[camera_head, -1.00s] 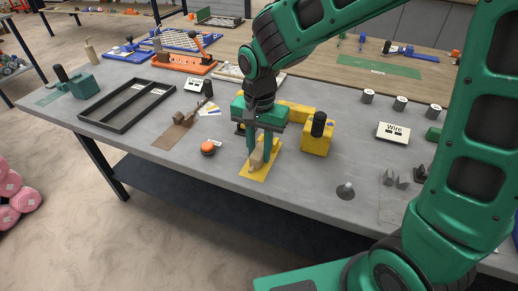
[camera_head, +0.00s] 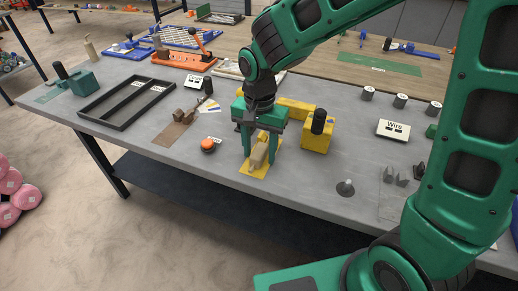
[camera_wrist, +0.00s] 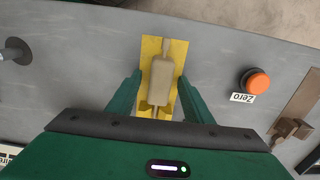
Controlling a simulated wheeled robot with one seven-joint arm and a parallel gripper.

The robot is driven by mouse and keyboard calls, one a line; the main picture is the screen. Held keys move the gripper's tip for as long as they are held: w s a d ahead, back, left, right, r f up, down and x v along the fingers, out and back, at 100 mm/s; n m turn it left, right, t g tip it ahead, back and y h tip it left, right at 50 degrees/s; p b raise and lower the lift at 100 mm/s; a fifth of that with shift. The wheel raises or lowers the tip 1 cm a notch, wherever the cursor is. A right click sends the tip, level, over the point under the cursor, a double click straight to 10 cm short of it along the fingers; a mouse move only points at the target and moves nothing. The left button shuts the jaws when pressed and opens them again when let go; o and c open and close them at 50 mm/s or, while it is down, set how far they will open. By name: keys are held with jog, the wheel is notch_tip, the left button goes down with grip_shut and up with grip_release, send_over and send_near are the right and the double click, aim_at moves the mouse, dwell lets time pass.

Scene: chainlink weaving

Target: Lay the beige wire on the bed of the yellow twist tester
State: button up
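The beige wire (camera_head: 258,153), a short stubby beige piece with narrow ends, lies along the yellow bed plate of the twist tester (camera_head: 247,170). In the wrist view the wire (camera_wrist: 162,82) is roughly lengthwise over the yellow plate (camera_wrist: 150,48). My gripper (camera_head: 260,157) is low over the bed, pointing down. Its fingers stand on either side of the wire with visible gaps, so it is open; the gaps show in the wrist view. The tester's yellow block with a black knob (camera_head: 317,138) is to the right. My gripper hides part of the tester.
An orange button (camera_head: 208,145) labelled Zero is left of the bed. A brown fixture (camera_head: 176,131) and a dark frame (camera_head: 126,103) are farther left.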

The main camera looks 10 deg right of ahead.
notch_tip(320, 180, up, 11)
jog(key=shift+f, duration=0.15)
dwell(0.4)
dwell(0.4)
